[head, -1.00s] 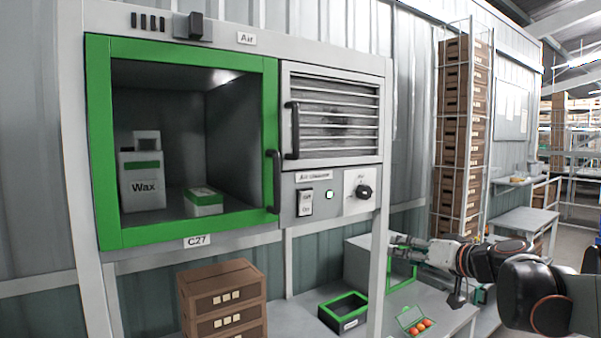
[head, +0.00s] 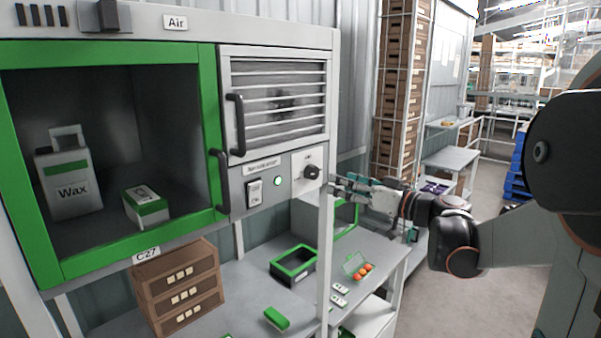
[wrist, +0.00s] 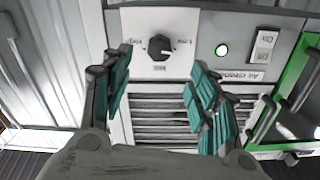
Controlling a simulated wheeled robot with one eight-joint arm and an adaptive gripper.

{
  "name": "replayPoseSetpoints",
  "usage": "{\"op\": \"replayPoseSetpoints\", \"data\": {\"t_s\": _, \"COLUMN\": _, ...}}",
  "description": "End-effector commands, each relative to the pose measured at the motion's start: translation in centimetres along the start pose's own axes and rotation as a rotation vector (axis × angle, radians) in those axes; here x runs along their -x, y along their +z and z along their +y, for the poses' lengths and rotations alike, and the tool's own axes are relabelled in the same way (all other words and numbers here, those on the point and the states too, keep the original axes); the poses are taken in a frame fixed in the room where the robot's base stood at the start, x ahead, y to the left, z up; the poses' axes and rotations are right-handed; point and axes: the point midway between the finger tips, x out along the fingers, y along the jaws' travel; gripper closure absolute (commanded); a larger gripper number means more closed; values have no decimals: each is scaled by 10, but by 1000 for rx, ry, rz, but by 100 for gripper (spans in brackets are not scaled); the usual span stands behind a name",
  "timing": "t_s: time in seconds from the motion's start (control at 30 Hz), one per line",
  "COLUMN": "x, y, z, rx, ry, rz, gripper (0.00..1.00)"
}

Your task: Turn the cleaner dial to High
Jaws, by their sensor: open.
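The cleaner dial (head: 311,172) is a black knob on a pale plate at the right end of the cabinet's control panel. In the wrist view, which looks upside down, the dial (wrist: 160,47) shows between my fingertips, with small labels around it that are too blurred to read surely. I cannot tell its exact setting. My gripper (head: 338,186) is open and empty, just right of and slightly below the dial in the head view. In the wrist view my gripper (wrist: 158,68) has its teal-padded fingers on either side of the dial, apart from it.
A rocker switch (head: 254,193) and a lit green lamp (head: 278,181) sit left of the dial. Above are a louvred door (head: 278,97) and its black handle (head: 236,124). The green-framed cabinet (head: 210,130) holds a Wax container (head: 72,193). A bench below carries crates (head: 177,285).

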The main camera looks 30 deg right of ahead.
Motion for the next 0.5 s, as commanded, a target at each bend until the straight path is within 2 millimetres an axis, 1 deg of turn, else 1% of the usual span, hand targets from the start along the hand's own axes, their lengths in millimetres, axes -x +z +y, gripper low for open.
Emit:
{"op": "replayPoseSetpoints", "data": {"t_s": 0.03, "x": -12, "y": -1, "z": -2, "rx": 0, "ry": -4, "rz": -1, "gripper": 45}}
{"op": "replayPoseSetpoints", "data": {"t_s": 0.3, "x": -63, "y": -1, "z": -1, "rx": -1, "ry": -3, "rz": -1, "gripper": 45}}
{"op": "replayPoseSetpoints", "data": {"t_s": 0.4, "x": -78, "y": -1, "z": -1, "rx": -1, "ry": -2, "rz": -1, "gripper": 45}}
{"op": "replayPoseSetpoints", "data": {"t_s": 0.5, "x": -88, "y": -1, "z": -1, "rx": -1, "ry": -1, "rz": -1, "gripper": 45}}
